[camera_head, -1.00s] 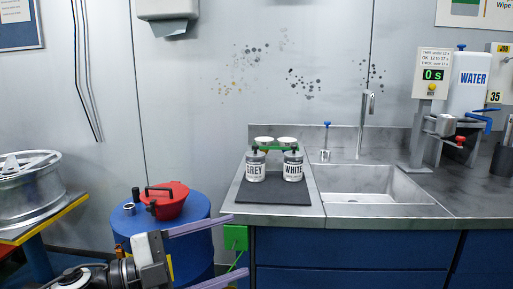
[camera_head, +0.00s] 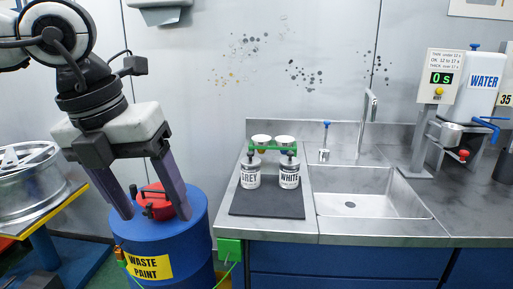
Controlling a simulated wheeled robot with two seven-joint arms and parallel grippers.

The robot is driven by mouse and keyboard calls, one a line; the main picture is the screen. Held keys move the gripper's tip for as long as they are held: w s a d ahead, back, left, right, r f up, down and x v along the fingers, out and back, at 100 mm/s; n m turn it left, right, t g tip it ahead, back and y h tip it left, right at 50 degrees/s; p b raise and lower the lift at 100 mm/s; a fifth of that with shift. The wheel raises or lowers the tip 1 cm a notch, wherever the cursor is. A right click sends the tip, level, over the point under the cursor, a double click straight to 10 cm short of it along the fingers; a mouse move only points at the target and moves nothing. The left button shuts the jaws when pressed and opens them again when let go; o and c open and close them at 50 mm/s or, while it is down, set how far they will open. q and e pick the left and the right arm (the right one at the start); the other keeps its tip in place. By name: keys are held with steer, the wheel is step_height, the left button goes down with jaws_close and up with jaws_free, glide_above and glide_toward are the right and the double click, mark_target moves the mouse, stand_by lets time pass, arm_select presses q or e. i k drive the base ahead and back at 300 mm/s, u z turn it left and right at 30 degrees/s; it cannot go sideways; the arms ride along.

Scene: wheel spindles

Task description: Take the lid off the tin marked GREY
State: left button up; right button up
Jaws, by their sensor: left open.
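The tin marked GREY (camera_head: 251,179) stands upright on a dark mat (camera_head: 267,207) on the metal counter. Its lid (camera_head: 253,160) is on, with a dark knob on top. The tin marked WHITE (camera_head: 290,180) stands just to its right, also with a dark knob on top. My left gripper (camera_head: 153,213) is open and empty. It points down in front of the blue drum, well to the left of the tins. My right gripper is out of view.
The blue WASTE PAINT drum (camera_head: 190,250) with a red funnel-like top (camera_head: 160,203) is behind my left fingers. A green rack (camera_head: 271,149) with white cups stands behind the tins. A sink (camera_head: 365,203) lies to their right. A wheel (camera_head: 28,185) is far left.

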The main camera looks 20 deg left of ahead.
mark_target(250, 160)
steer(key=i, duration=1.3)
